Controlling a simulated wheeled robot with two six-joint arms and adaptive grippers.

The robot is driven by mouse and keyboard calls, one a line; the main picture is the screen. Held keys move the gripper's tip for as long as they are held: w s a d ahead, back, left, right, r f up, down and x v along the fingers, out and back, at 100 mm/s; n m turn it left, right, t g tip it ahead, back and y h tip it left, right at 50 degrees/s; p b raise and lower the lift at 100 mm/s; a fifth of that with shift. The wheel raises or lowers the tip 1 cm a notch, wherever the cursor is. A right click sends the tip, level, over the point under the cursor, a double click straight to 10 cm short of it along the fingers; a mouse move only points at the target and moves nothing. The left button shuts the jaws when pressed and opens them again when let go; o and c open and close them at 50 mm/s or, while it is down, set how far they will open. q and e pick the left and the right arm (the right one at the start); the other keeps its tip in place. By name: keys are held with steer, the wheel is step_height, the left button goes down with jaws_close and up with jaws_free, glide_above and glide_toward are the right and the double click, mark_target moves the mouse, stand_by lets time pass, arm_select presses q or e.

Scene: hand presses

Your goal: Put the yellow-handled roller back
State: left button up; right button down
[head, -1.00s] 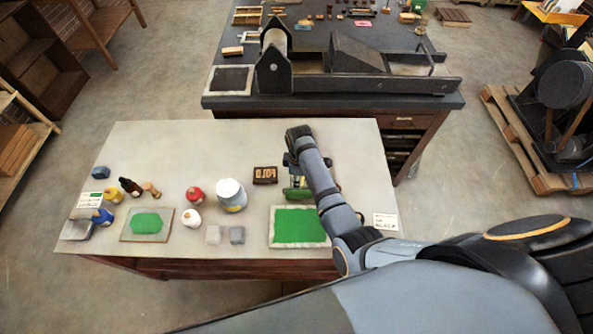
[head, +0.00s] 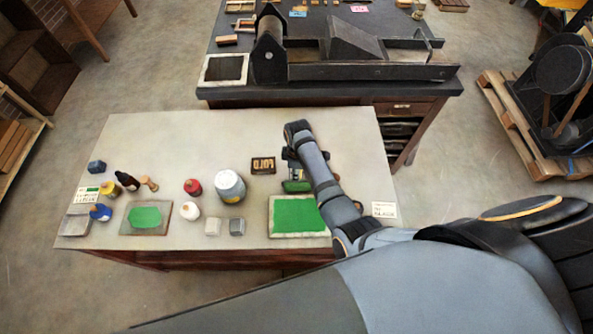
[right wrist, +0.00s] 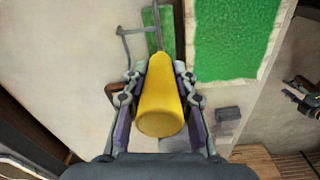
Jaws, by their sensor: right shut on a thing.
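My right gripper (right wrist: 163,95) is shut on the yellow handle (right wrist: 160,105) of the roller. The roller's green drum (right wrist: 160,28) and thin metal frame (right wrist: 124,48) show beyond the fingers. In the head view the drum (head: 296,186) sits just behind the green ink slab (head: 298,231); my right arm hides the handle. I cannot tell whether the drum touches the table. The slab also shows in the right wrist view (right wrist: 225,35). A dark jointed shape at that view's right edge may be my left gripper; its jaws are unclear. The head view does not show it.
A brown lettered block (head: 263,165) stands left of the roller. A white jar (head: 230,185), small bottles and grey blocks (head: 237,227) are further left. Cards lie at the table's right (head: 384,210) and left (head: 87,193). A black press (head: 365,70) stands behind.

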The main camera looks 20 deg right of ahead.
steer(key=shift+c, duration=1.8)
jaws_free()
steer(key=shift+r, duration=0.15)
